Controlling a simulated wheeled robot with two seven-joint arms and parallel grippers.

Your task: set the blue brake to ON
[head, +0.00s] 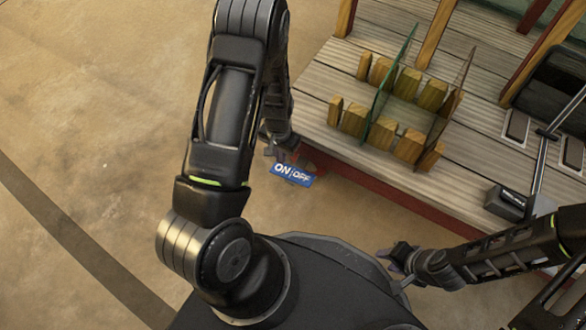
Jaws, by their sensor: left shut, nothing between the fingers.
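A blue plate (293,173) with white ON and OFF lettering shows beside the front left corner of the wooden platform. ON is on its left half and OFF on its right half. The brake's moving part is not clear beside the plate, so I cannot tell its setting. My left gripper (284,146) is at the platform edge just above the plate, partly hidden by my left arm. It is shut with nothing in it. I cannot tell whether it touches the brake. My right gripper (396,256) is low at the centre right, away from the plate; its fingers are unclear.
The wooden platform (465,185) with a dark red edge fills the upper right. On it stand wooden blocks (353,119) and upright glass panes (389,85). A black device with a metal bar (541,160) is at the far right. The floor (90,110) on the left is clear.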

